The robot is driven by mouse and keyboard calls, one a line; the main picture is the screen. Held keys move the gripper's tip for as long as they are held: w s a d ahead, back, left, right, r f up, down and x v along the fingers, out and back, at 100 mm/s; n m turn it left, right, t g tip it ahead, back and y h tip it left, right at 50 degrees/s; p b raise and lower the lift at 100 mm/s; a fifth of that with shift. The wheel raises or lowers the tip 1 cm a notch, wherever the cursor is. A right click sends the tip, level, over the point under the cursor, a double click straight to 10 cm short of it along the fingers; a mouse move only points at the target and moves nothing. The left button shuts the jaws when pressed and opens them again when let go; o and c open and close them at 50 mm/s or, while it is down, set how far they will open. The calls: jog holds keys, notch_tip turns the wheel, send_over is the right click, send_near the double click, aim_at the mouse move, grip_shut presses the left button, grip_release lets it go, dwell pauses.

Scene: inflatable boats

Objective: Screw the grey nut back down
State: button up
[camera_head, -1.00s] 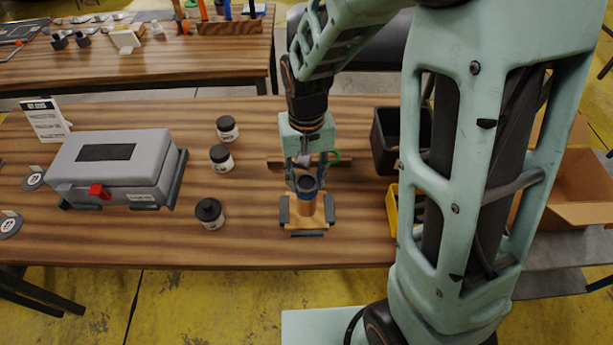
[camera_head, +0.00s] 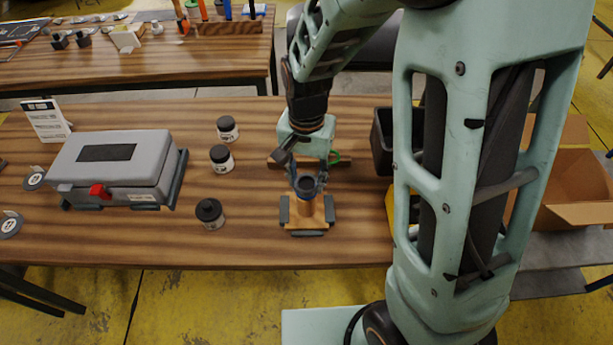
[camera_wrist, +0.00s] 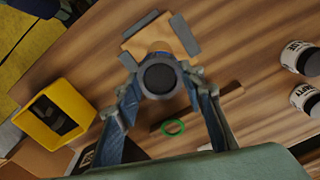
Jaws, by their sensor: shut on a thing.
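The grey nut (camera_head: 306,184) is a dark grey round piece on top of an upright copper-coloured fitting (camera_head: 305,208). The fitting stands on a small wooden block (camera_head: 318,217) with dark clamps at its sides. My gripper (camera_head: 307,182) is above the block, with its fingers closed around the nut from both sides. In the wrist view, the nut (camera_wrist: 160,76) sits between the two fingertips of my gripper (camera_wrist: 160,80). The threads under the nut are hidden, so I cannot tell how far down it sits.
A grey case (camera_head: 112,165) with a red latch lies at left. A black bin (camera_head: 384,140) and a yellow bin (camera_wrist: 55,112) are at right. A green ring (camera_wrist: 173,128) lies behind the block.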

aim_at(307, 183)
jog(key=m+p, duration=0.1)
jog(key=m, duration=0.2)
jog(key=shift+r+m, duration=0.1)
jog(key=shift+m, duration=1.2)
jog(key=o, duration=0.9)
jog(key=shift+p, duration=0.3)
notch_tip(307, 183, up, 8)
jog(key=p, duration=0.6)
jog(key=shift+p, duration=0.3)
